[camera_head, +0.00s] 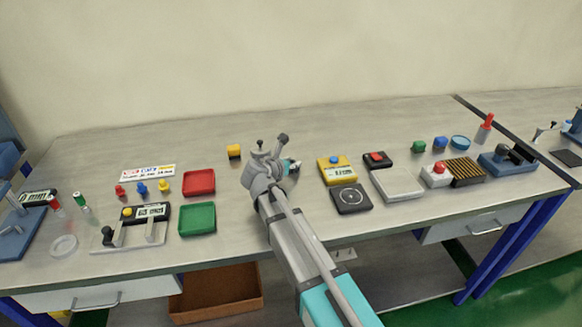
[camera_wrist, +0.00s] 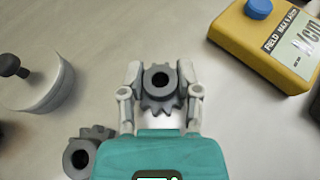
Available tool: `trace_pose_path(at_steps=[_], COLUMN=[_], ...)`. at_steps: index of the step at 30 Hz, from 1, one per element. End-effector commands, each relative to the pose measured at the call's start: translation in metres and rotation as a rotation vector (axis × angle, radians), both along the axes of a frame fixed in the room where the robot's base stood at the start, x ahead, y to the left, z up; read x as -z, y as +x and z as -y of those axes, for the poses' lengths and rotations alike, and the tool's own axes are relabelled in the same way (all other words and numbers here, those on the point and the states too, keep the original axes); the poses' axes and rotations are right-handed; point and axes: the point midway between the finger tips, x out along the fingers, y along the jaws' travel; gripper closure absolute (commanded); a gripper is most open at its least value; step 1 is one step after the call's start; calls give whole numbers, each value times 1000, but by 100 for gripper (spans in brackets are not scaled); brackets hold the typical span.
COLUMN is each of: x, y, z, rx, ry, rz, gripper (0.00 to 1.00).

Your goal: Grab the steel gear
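A dark grey toothed gear (camera_wrist: 160,95) with a round bore lies between my gripper's (camera_wrist: 160,75) two pale fingers in the wrist view. The finger pads sit close along its left and right sides; I cannot tell whether they press on it. A second dark grey gear (camera_wrist: 84,155) is at the lower left of the wrist view, partly hidden by my teal gripper body. I cannot tell from colour alone which one is steel. In the head view my gripper (camera_head: 290,165) is low over the middle of the table, and the gears are not clear there.
A pale round pot (camera_wrist: 40,90) with a dark knob stands left of the gripper. A yellow meter (camera_wrist: 270,50) is to the right, beside a black scale (camera_head: 350,200).

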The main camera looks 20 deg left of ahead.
Motion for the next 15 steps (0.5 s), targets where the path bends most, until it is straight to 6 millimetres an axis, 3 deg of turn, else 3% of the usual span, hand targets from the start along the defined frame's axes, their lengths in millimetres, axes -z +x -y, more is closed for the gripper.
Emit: trace_pose_path(at_steps=[1,5,15], x=[0,0,0], y=[0,0,0], z=[0,0,0], rx=[0,0,0], ry=[1,1,1], rz=[-1,-2,-2], gripper=[78,100,100])
